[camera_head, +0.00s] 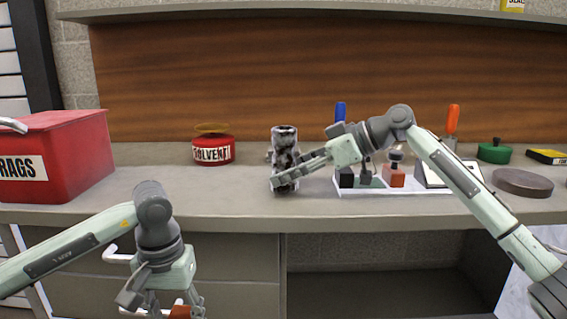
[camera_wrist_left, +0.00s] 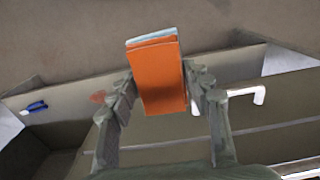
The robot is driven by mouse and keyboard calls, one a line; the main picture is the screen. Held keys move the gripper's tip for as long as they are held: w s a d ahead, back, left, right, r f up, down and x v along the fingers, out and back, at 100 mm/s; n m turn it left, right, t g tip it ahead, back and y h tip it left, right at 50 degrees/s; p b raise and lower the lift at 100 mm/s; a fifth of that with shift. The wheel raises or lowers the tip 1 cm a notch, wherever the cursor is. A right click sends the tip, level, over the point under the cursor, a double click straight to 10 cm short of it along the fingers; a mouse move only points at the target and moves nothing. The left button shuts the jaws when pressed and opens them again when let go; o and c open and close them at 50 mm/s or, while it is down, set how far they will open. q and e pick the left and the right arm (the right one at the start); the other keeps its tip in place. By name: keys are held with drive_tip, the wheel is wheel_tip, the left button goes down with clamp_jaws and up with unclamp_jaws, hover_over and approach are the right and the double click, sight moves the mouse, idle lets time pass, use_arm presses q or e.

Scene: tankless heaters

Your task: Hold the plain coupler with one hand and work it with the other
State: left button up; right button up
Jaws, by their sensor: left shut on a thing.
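A mottled black-and-white cylinder (camera_head: 285,139), which looks like the plain coupler, stands upright on the counter. My right gripper (camera_head: 284,178) reaches it from the right, low on its body, with one finger across its front. The far finger is mostly hidden, so I cannot tell whether the jaws grip it. My left gripper (camera_head: 173,305) is low in front of the counter, apart from the coupler. It is shut on an orange block with a pale bluish top edge, clear in the left wrist view (camera_wrist_left: 162,78).
A white tray (camera_head: 415,190) right of the coupler holds small blocks and upright tools with blue and orange handles. A red solvent can (camera_head: 213,150) and a red rags box (camera_head: 75,150) stand to the left. A grey disc (camera_head: 522,183) lies at right.

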drive_tip(key=c, duration=0.5)
drive_tip(key=o, duration=1)
drive_tip(key=shift+d, duration=0.1)
drive_tip(key=v, duration=1.2)
